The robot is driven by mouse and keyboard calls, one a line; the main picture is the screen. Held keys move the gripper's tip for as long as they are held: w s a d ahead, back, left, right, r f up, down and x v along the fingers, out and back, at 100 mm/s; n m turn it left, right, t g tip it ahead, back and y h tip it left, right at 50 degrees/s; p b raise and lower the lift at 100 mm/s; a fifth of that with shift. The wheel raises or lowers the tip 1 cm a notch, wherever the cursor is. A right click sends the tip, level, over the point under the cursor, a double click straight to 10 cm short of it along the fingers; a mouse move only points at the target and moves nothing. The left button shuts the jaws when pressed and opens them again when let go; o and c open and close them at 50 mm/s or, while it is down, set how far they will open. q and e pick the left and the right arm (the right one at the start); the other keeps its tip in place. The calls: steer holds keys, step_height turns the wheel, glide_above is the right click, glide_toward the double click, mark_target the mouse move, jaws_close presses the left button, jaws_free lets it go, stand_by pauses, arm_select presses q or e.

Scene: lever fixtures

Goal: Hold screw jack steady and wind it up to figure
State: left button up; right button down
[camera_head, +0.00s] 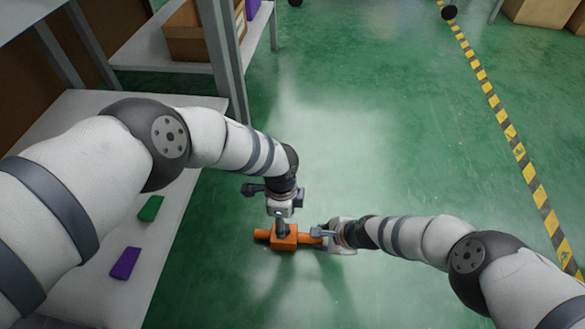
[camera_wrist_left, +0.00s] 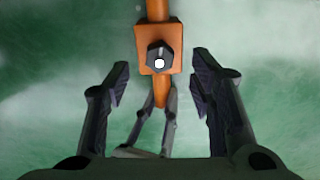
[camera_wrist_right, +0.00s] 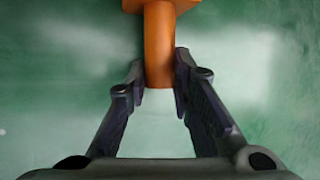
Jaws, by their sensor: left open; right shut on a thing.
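The orange screw jack (camera_head: 284,242) has a square block in the middle and a round bar out of each side. In the left wrist view the block (camera_wrist_left: 147,67) carries a dark hexagonal head (camera_wrist_left: 160,50) with a white dot. My left gripper (camera_head: 282,226) is above the block, its fingers spread; in its wrist view the open fingers (camera_wrist_left: 160,84) are apart on either side, short of the head. My right gripper (camera_head: 324,235) is shut on the jack's right-hand bar, which shows between its fingers (camera_wrist_right: 160,78) in the right wrist view. No figure or scale is readable.
A pale shelf (camera_head: 120,215) at left bears a green block (camera_head: 150,208) and a purple block (camera_head: 125,263). A metal post (camera_head: 226,65) stands near my left arm.

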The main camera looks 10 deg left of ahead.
stand_by(0.3)
steer(key=c, duration=1.3)
jaws_free()
